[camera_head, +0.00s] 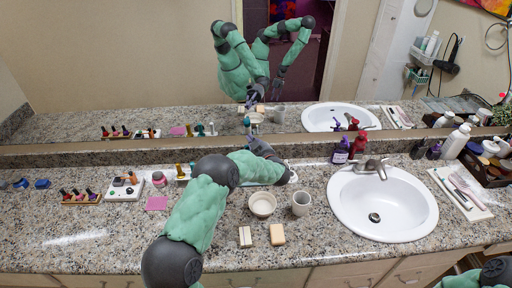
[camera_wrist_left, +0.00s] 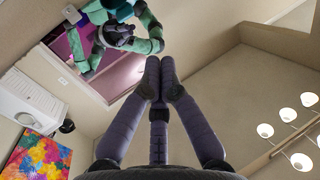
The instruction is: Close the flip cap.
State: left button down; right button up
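My left gripper (camera_head: 262,146) is at the back of the counter, close to the mirror, at the end of my green arm. In the left wrist view its two fingertips (camera_wrist_left: 159,76) meet, with nothing seen between them, so it is shut and empty. No flip cap can be made out clearly. The area just behind and below my left forearm is hidden. A white tray (camera_head: 180,180) with a gold-topped item (camera_head: 179,170) shows at the left of the arm.
A bowl (camera_head: 262,204), a cup (camera_head: 300,203) and two small blocks (camera_head: 277,234) stand right of my arm. The sink (camera_head: 382,205), purple bottle (camera_head: 341,151) and red bottle (camera_head: 358,146) are farther right. The front left counter is clear.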

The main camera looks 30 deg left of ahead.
pick_arm(q)
jog(key=x, duration=0.3)
jog(key=shift+w+a+f+b, duration=0.1)
jog(key=shift+a+f+b, duration=0.05)
jog(key=shift+a+b, duration=0.15)
jog(key=shift+s+d+f+b, duration=0.15)
jog(key=shift+d+f+b, duration=0.15)
jog(key=shift+f, duration=0.2)
jog(key=shift+s+d+f+b, duration=0.15)
jog(key=shift+d+f+b, duration=0.1)
jog(key=shift+f, duration=0.25)
jog(key=shift+s+d+f, duration=0.25)
jog(key=shift+d+f, duration=0.05)
jog(key=shift+f, duration=0.1)
jog(key=shift+s+d+f+t+y+b, duration=0.1)
jog(key=shift+d+f+t+y+b, duration=0.2)
jog(key=shift+b, duration=0.4)
